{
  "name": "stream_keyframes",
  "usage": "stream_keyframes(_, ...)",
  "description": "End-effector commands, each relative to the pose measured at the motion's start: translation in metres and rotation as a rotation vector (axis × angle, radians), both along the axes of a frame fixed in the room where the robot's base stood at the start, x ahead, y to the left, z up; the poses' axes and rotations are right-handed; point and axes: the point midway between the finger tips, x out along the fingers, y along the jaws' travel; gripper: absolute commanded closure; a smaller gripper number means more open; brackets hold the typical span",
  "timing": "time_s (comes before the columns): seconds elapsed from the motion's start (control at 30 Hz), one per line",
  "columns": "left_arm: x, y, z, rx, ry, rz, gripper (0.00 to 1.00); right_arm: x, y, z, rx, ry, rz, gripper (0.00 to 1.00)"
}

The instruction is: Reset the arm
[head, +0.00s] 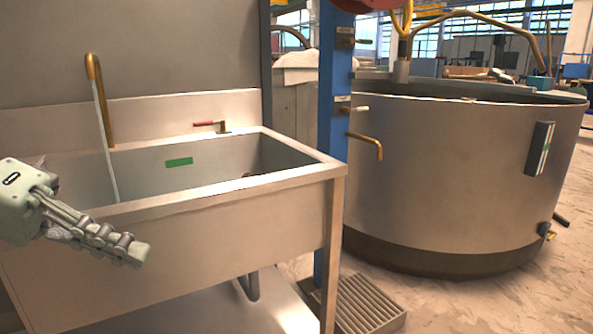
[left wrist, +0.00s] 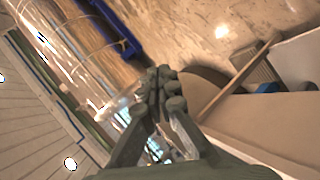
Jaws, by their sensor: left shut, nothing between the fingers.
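My left gripper (head: 137,252) comes in from the left edge in the head view, in front of the sink's front wall. Its fingers are together with nothing between them, and they point right and slightly down. The left wrist view also shows the closed fingers (left wrist: 158,85). My right gripper is in neither view.
A steel sink (head: 200,240) stands close by, with water running from a brass spout (head: 96,90) and a red-handled tap (head: 205,124) on its back ledge. A blue post (head: 333,130) and a large round tank (head: 450,190) stand to the right. A floor grate (head: 365,305) lies below the post.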

Motion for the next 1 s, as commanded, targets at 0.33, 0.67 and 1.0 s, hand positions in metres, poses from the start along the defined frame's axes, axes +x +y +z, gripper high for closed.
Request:
stream_keyframes(0.33, 0.0, -0.047, 0.008, -0.299, 0.036, -0.073, 1.0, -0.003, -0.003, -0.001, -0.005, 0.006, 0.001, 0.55)
stream_keyframes(0.67, 0.038, -0.055, 0.055, -0.819, 0.555, 0.134, 1.0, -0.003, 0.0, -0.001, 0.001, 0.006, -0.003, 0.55)
stream_keyframes(1.0, 0.153, 0.041, 0.016, -1.789, 1.654, 0.393, 1.0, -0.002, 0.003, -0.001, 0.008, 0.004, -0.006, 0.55)
